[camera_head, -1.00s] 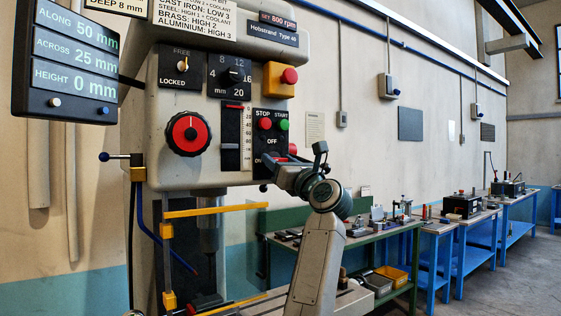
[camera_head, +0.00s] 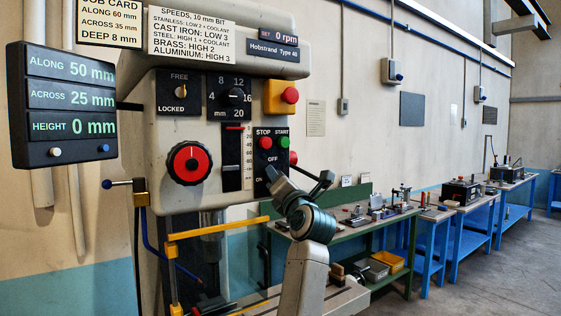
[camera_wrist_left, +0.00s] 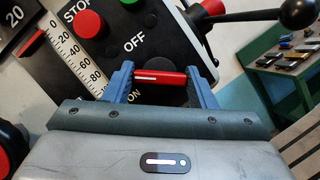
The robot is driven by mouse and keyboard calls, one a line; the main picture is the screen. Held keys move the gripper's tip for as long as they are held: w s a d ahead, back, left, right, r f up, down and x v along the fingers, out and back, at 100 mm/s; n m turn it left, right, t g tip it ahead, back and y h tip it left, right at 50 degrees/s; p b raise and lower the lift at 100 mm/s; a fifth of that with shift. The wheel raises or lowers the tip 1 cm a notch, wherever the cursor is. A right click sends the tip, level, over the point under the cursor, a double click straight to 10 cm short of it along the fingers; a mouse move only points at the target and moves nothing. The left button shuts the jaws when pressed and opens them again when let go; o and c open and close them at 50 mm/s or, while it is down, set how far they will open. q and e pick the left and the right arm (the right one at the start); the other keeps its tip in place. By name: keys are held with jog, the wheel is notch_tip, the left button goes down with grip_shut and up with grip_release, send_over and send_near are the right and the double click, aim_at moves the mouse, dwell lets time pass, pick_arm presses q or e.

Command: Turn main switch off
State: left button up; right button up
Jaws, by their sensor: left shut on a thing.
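The drill press control panel (camera_head: 271,136) has a red STOP button (camera_head: 265,143), a green START button (camera_head: 284,142) and the main switch with OFF and ON labels. In the left wrist view the main switch's red handle (camera_wrist_left: 160,77) lies between OFF above and ON below. My left gripper (camera_wrist_left: 163,84) is shut on this handle, with a blue finger at each end. In the head view my left gripper (camera_head: 271,176) covers the switch handle. The speed display (camera_head: 286,38) reads 0 rpm. My right gripper is not in view.
A black ball-ended lever (camera_head: 318,183) sticks out close beside my left gripper. A yellow emergency-stop box (camera_head: 281,97) sits above the panel. A yellow guard bar (camera_head: 218,229) lies below. A green bench (camera_head: 345,233) with tools stands behind my arm.

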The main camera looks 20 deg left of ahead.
pick_arm(q)
jog(key=shift+r+m+g+h+p, duration=0.15)
jog(key=shift+m+h+p, duration=0.5)
jog(key=shift+m+p, duration=1.35)
jog(key=shift+f+m+g+h+p, duration=0.2)
jog(key=shift+m+h+p, duration=0.5)
jog(key=shift+m+p, duration=1.35)
jog(key=shift+r+m+g+h+p, duration=0.2)
jog(key=shift+m+h+p, duration=0.75)
jog(key=shift+p, duration=1.75)
jog(key=shift+m+g+y, duration=0.25)
jog(key=shift+m+y, duration=0.05)
jog(key=shift+m, duration=0.1)
jog(key=o, duration=1)
